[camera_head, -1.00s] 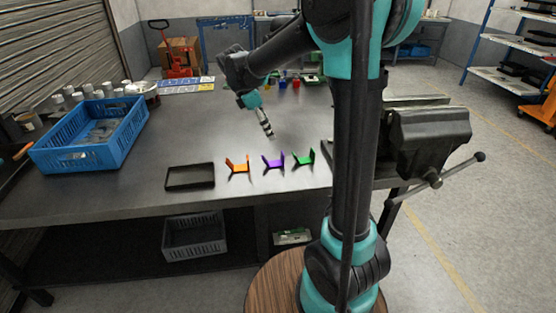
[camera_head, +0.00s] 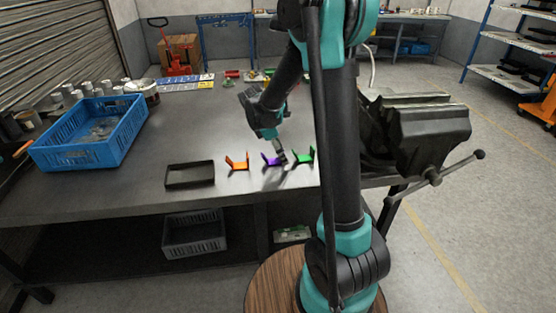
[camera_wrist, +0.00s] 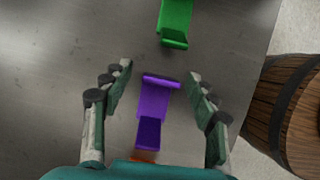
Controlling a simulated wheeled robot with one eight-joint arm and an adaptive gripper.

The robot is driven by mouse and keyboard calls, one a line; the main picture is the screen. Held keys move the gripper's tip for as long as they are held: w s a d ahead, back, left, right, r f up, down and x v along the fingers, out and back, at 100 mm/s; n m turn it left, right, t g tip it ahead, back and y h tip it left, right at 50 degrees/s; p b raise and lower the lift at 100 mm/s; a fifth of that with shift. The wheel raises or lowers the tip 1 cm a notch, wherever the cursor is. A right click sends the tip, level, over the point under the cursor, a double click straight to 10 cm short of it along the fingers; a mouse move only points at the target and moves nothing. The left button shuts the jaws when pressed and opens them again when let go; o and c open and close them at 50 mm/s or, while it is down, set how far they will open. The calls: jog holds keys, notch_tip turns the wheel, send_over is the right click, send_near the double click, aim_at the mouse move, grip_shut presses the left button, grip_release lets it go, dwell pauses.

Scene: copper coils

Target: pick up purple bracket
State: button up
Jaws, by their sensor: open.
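The purple bracket (camera_head: 268,159) stands on the workbench between an orange bracket (camera_head: 238,163) and a green bracket (camera_head: 305,157). In the wrist view the purple bracket (camera_wrist: 153,103) lies between the two spread fingers of my gripper (camera_wrist: 160,85), with clear space on both sides. My gripper (camera_head: 280,156) is open, over the purple bracket and partly covering it in the head view. The green bracket (camera_wrist: 175,22) shows beyond the fingertips in the wrist view. Only a sliver of the orange bracket (camera_wrist: 143,155) shows at the bottom.
A black tray (camera_head: 190,181) lies left of the brackets near the bench's front edge. A blue crate (camera_head: 75,150) stands at the left. A large vise (camera_head: 415,135) is mounted at the right. The bench between crate and brackets is mostly clear.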

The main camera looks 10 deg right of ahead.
jog(key=shift+d+f, duration=0.1)
jog(key=shift+f, duration=0.25)
jog(key=shift+c, duration=0.3)
jog(key=c, duration=1.2)
jog(key=shift+r, duration=0.15)
jog(key=shift+c, duration=0.2)
notch_tip(320, 180, up, 20)
